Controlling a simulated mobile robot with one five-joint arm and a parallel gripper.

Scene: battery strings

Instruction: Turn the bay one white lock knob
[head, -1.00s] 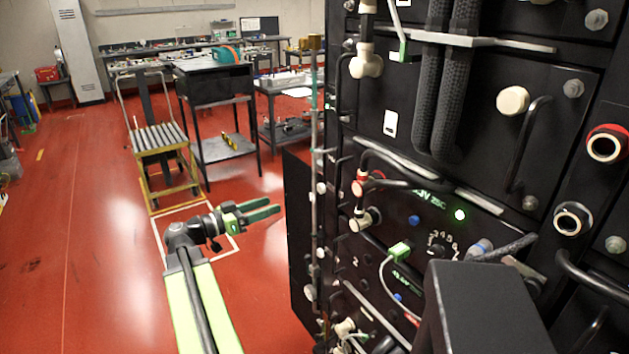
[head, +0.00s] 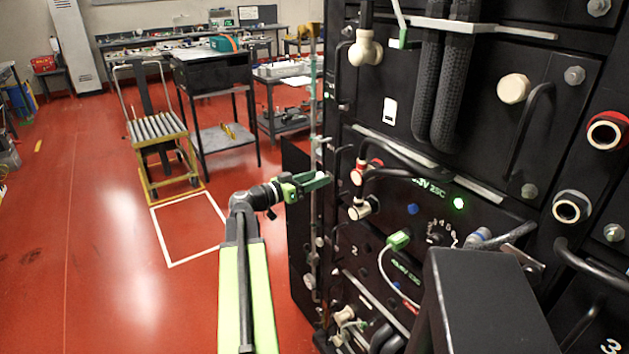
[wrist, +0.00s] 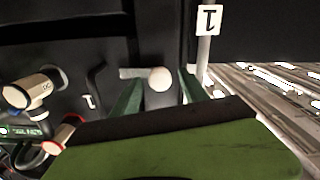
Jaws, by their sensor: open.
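A round white knob (wrist: 159,80) shows in the wrist view on a dark panel, beside a short pale bar. My gripper (wrist: 160,95) is open, with one green finger on each side of the knob in the picture. Whether the fingers touch it, I cannot tell. A white tag with a black "1" (wrist: 208,20) is just above and right of it. In the head view my gripper (head: 318,183) is at the left edge of the black battery rack (head: 470,190). The knob between the fingers cannot be made out there.
White-capped connectors (wrist: 35,90) and a dark handle (wrist: 97,88) lie left of the knob in the wrist view. A cream knob (head: 514,88) is high on the rack. Cables and handles stick out from its front. Red floor (head: 100,220) is open on the left.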

